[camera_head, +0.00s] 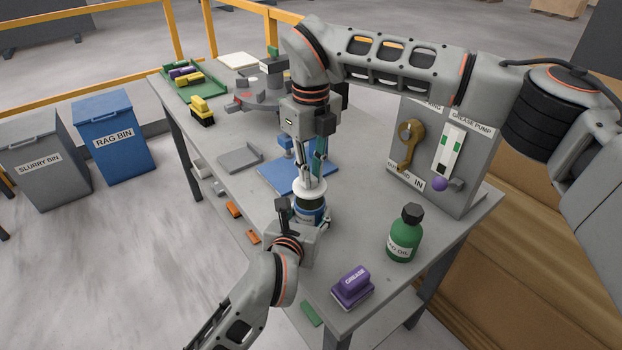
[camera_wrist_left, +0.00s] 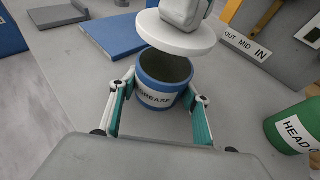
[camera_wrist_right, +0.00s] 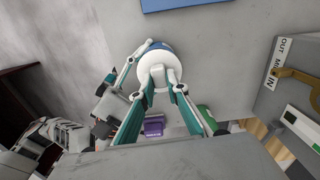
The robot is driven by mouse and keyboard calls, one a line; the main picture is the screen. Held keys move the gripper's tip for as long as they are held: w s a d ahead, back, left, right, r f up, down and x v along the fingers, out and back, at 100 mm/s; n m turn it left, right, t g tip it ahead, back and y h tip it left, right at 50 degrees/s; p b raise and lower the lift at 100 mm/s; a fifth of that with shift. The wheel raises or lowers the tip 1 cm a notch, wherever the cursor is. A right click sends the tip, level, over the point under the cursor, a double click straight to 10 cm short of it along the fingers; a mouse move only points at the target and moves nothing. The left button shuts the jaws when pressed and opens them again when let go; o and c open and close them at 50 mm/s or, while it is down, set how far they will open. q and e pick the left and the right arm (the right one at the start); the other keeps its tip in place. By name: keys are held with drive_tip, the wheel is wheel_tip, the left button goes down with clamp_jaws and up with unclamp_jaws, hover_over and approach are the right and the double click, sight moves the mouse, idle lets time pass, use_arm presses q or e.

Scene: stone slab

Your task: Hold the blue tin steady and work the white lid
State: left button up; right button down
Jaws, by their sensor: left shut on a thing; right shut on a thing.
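The blue tin (camera_head: 309,217), labelled GREASE, stands on the slab table; the left wrist view shows its open mouth (camera_wrist_left: 165,72). My left gripper (camera_wrist_left: 160,103) is shut around the tin, one finger on each side. The round white lid (camera_head: 311,190) is off the tin, a little above its mouth, and also shows in the left wrist view (camera_wrist_left: 178,37). My right gripper (camera_wrist_right: 159,76) is shut on the knob of the lid from above. In the right wrist view the lid hides most of the tin.
A green oil bottle (camera_head: 404,237) and a purple grease block (camera_head: 352,285) stand to the right and front. A grease pump panel (camera_head: 440,150) with a lever is at the right. Behind lie a blue board (camera_head: 275,176) and a grey plate (camera_head: 240,157).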

drive_tip(key=shift+r, duration=2.1)
use_arm(q)
drive_tip(key=o, duration=1.7)
drive_tip(key=shift+c, duration=0.2)
drive_tip(key=shift+s, duration=0.1)
drive_tip(key=v, duration=1.1)
drive_tip(key=shift+s+a+r, duration=0.15)
drive_tip(key=shift+s+a, duration=0.05)
drive_tip(key=shift+s, duration=0.15)
